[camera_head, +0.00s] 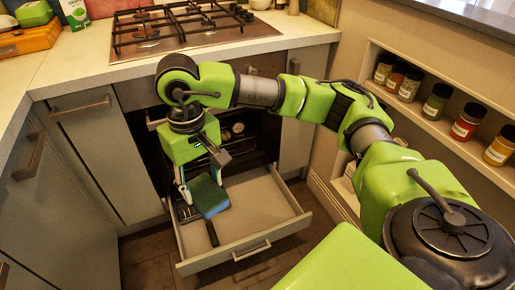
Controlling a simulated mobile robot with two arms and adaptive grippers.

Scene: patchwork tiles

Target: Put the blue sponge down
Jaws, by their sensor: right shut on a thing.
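The blue sponge (213,204), with a dark green face on top, is in the fingers of my right gripper (203,183). My right arm reaches in from the right, and its gripper points down over the open drawer (262,203). The gripper is shut on the sponge, which looks tilted. I cannot tell whether the sponge touches the drawer bottom. My left gripper is not in view.
A dark-handled utensil (212,234) lies in the drawer near the sponge. The drawer's right half is bare. A gas hob (180,28) sits above on the counter. A shelf of spice jars (436,102) stands at the right.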

